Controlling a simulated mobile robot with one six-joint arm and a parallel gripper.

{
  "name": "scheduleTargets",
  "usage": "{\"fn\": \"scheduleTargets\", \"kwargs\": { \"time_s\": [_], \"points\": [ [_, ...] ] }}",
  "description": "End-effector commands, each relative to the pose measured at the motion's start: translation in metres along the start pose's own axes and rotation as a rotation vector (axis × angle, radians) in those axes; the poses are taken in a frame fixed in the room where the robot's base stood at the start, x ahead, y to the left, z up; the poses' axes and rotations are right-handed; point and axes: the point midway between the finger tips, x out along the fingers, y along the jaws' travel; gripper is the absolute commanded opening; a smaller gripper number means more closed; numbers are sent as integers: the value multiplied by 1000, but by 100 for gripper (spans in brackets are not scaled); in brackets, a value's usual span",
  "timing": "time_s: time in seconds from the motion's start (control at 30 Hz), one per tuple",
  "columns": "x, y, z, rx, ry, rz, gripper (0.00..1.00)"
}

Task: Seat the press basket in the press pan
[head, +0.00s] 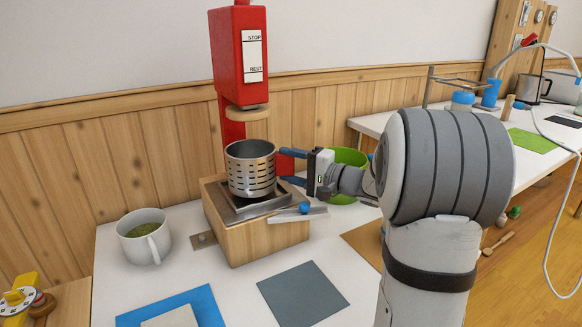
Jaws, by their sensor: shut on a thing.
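The press basket (251,172) is a slotted metal cylinder, upright and open at the top. My gripper (285,166) comes from the right and is shut on a red part at the basket's right side. The press pan (246,212) is a shallow square metal tray on top of a wooden block. The basket's lower end is over the pan, and I cannot tell whether it touches the pan's floor. The basket hides the pan's middle and back.
The red press (239,45) with its wooden disc (247,114) stands above and behind the basket. A blue-knobbed metal bar (303,209) is at the block's front right. A white mug (144,240) stands left, a green bowl (348,156) behind my wrist. Flat mats lie in front.

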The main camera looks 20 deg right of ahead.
Motion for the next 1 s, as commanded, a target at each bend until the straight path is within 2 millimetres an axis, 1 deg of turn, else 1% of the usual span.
{"fn": "scheduleTargets", "kwargs": {
  "time_s": [0.43,1.0],
  "points": [
    [-1,0,-1,-1,2,-2,16],
    [-1,8,-1,-1,2,-2,16]
  ]
}}
